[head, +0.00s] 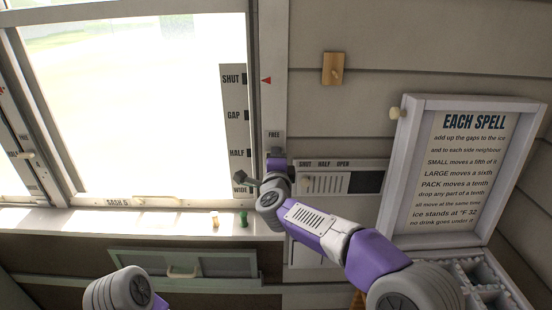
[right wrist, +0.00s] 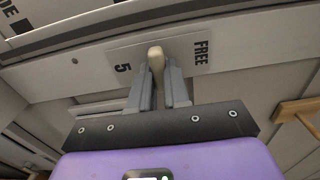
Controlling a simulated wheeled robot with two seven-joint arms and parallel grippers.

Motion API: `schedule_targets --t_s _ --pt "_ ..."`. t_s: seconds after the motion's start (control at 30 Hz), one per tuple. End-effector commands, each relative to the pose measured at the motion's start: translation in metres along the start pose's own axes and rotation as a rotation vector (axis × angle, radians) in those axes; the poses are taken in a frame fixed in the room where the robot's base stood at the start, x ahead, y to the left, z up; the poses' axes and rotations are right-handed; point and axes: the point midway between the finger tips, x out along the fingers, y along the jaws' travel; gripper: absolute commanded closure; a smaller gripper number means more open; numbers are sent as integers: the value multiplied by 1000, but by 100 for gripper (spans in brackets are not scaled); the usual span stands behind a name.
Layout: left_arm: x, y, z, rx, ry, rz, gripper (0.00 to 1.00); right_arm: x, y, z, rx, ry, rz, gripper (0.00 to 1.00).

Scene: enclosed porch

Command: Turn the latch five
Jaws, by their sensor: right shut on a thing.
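Latch five is a small cream lever (right wrist: 155,57) on a pale plate (right wrist: 111,56) marked 5 and FREE, seen in the right wrist view. My right gripper (right wrist: 160,73) is shut on the lever, with one grey finger on each side of it. The lever stands between the printed 5 and the word FREE. In the head view the plate (head: 273,135) is on the window's right post, and my right gripper (head: 276,153) covers the lever there. My left gripper is out of view; only a part of my left arm shows at the bottom.
A sliding window (head: 130,110) fills the left, with a scale strip (head: 233,120) reading SHUT, GAP, HALF, WIDE. A vent slider panel (head: 340,164) is right of the post. A wooden peg plate (head: 333,68) is above.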

Motion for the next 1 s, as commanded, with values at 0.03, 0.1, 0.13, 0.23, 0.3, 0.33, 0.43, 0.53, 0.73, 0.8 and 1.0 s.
schedule_targets --t_s 0.03,0.1,0.13,0.23,0.3,0.33,0.43,0.53,0.73,0.8,1.0 --pt "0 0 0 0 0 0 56 0 0 0 4 1 0 100" --pt "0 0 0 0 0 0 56 0 0 0 4 1 0 80" --pt "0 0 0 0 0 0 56 0 0 0 4 1 0 75" --pt "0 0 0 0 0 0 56 0 0 0 3 1 0 60" --pt "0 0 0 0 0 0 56 0 0 0 2 1 0 58" --pt "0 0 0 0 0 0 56 0 0 0 2 0 0 58" --pt "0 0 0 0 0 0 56 0 0 0 1 0 0 58" --pt "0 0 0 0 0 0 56 -1 0 0 1 0 0 58" --pt "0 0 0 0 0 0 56 -17 -1 0 0 -1 0 58" --pt "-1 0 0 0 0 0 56 -27 -1 0 0 -2 0 58" --pt "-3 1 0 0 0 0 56 -56 -1 1 1 -2 0 58"
